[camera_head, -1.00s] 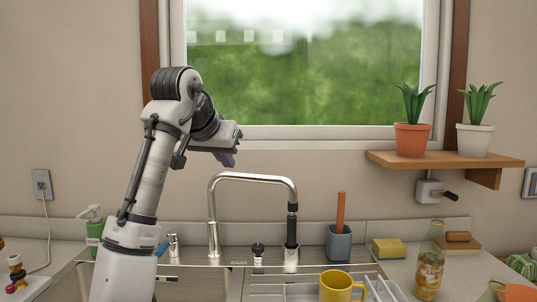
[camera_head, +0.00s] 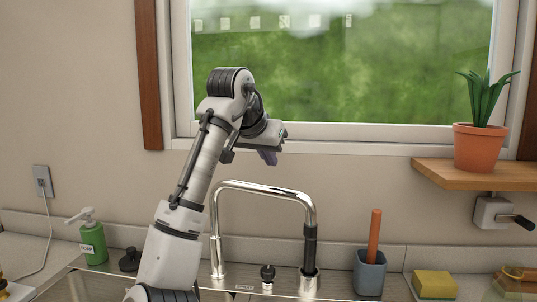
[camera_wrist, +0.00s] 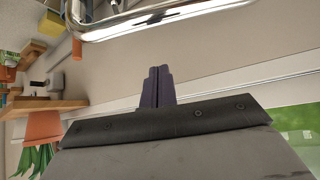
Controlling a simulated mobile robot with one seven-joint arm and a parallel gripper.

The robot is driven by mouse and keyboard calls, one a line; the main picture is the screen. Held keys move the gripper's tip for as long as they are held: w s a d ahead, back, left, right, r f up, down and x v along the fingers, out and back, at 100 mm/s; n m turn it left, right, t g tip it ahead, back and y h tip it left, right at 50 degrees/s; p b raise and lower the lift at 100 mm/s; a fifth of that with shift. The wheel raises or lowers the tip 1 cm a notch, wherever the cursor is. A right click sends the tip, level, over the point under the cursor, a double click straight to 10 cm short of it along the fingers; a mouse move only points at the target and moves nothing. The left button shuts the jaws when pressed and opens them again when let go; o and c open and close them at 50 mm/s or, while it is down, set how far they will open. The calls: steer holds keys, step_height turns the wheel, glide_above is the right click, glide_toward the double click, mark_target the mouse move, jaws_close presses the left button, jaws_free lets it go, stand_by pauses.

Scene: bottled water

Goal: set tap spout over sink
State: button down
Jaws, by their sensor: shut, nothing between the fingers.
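My gripper (camera_head: 268,158) is shut and empty, above the tap and in front of the window. In the wrist view its two purple fingers (camera_wrist: 157,86) are together, apart from a chrome tube, likely the tap (camera_wrist: 150,22).
A green soap bottle (camera_head: 92,242) stands at the left. A blue-grey cup (camera_head: 369,275) with an orange handle and a yellow sponge (camera_head: 434,285) stand right of the tap. A wooden shelf (camera_head: 440,172) with a potted plant (camera_head: 478,145) juts out at the right.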

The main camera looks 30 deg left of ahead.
steer(key=f, duration=0.2)
steer(key=f+p, duration=0.1)
steer(key=f, duration=0.2)
steer(key=shift+w+f+p, duration=0.35)
steer(key=shift+w, duration=0.05)
steer(key=shift+s, duration=0.1)
stand_by(0.3)
